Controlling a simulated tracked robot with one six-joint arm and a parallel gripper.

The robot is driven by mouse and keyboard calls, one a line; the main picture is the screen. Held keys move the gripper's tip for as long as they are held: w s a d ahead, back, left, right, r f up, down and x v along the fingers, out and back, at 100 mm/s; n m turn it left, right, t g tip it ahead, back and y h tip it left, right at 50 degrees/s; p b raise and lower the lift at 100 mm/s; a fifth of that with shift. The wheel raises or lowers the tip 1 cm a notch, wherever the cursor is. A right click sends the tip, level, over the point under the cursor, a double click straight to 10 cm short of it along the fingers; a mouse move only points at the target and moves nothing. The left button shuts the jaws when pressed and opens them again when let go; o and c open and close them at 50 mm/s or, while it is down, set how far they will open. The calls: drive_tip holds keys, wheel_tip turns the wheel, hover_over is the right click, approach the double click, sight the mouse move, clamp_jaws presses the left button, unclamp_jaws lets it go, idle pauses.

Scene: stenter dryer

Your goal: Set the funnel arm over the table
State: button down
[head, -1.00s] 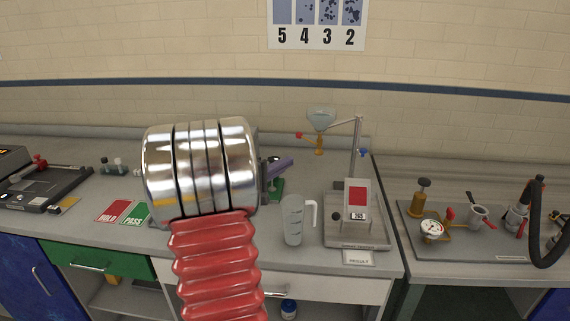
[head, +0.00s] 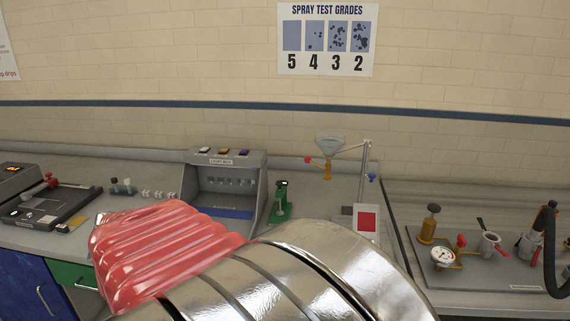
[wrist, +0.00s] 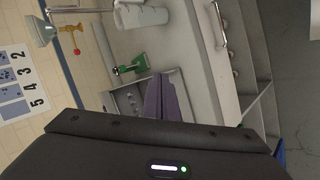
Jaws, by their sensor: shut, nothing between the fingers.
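The funnel arm (head: 350,147) reaches left from the top of an upright post (head: 361,182) on the spray tester. It carries a pale glass funnel (head: 330,144) with a brass nozzle below and a red knob. The funnel hangs left of the tester's table, which bears a red card (head: 367,221); my arm hides most of the base. The wrist view shows the funnel (wrist: 42,31) at upper left, sideways. My gripper (wrist: 161,98), with purple fingers, is shut and empty, apart from the funnel. The head view does not show it behind my arm.
A grey light box (head: 225,185) and a green stand (head: 281,205) stand left of the funnel. A white jug (wrist: 140,16) shows in the wrist view. A gauge plate (head: 485,262) lies right. A grade chart (head: 326,40) hangs on the wall.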

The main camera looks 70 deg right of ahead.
drive_tip(key=w+a+n+t+y, duration=0.1)
drive_tip(key=a+t+y, duration=0.1)
drive_tip(key=a, duration=1)
drive_tip(key=w+a+f+n+t+y, duration=0.1)
drive_tip(key=a+n+t+y, duration=0.1)
drive_tip(key=a, duration=1)
drive_tip(key=w+a+n+t+y, duration=0.1)
drive_tip(key=a+t+y, duration=0.3)
drive_tip(key=a, duration=0.8)
drive_tip(key=shift+w+f+n+y, duration=0.4)
drive_tip(key=shift+n+y, duration=0.3)
drive_tip(key=shift+y, duration=0.3)
drive_tip(key=shift+s, duration=0.1)
